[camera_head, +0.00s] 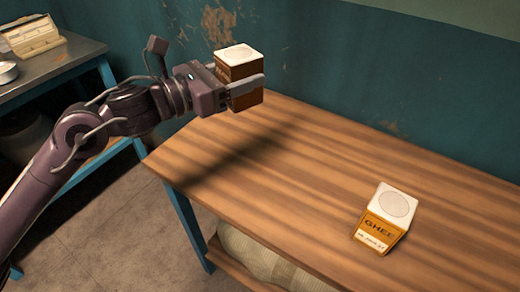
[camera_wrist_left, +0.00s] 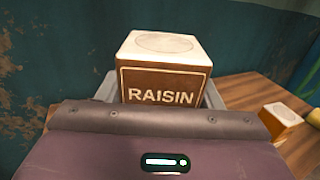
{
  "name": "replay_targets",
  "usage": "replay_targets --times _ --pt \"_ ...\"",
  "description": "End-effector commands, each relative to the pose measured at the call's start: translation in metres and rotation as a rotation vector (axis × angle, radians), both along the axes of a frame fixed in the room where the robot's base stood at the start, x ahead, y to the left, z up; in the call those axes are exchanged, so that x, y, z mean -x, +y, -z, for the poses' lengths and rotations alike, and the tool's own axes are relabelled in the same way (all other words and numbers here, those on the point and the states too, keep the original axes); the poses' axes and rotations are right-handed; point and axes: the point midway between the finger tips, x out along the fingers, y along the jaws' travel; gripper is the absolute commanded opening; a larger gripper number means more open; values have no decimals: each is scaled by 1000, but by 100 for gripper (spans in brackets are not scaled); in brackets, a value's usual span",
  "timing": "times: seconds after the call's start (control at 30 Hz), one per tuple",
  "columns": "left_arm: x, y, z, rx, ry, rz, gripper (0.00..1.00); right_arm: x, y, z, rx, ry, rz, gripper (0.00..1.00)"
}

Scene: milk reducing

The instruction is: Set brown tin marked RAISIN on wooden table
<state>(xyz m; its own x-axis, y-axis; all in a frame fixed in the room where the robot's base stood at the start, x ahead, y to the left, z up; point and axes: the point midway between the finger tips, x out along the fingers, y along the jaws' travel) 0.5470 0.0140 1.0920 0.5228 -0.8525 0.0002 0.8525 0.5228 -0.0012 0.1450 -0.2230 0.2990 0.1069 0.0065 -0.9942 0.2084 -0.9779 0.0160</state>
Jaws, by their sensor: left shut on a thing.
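The brown tin marked RAISIN (camera_head: 240,66), a box with a white top, is held by my left gripper (camera_head: 245,88) above the far left part of the wooden table (camera_head: 290,150). In the left wrist view the tin (camera_wrist_left: 165,78) stands upright between the fingers, its RAISIN label facing the camera. The left gripper is shut on it. A shadow falls on the tabletop below, and the tin appears clear of the surface. My right gripper is not in view.
An orange tin marked GHEE (camera_head: 384,218) stands on the right part of the wooden table. A metal side table (camera_head: 60,62) with a box (camera_head: 30,36) is at the left. A teal wall (camera_head: 350,70) runs behind. The table's middle is clear.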

Motion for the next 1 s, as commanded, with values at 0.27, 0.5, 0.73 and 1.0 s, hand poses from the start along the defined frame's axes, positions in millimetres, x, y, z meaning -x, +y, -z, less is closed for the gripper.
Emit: replay_targets --times 0.27,0.5,0.73,1.0 --pt "0 0 75 2 7 -1 27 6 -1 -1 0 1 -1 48" --pt "1 0 125 2 3 0 27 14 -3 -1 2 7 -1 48" --pt "0 0 141 2 -1 0 27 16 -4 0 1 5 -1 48" --pt "0 0 177 1 0 -1 27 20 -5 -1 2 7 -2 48"
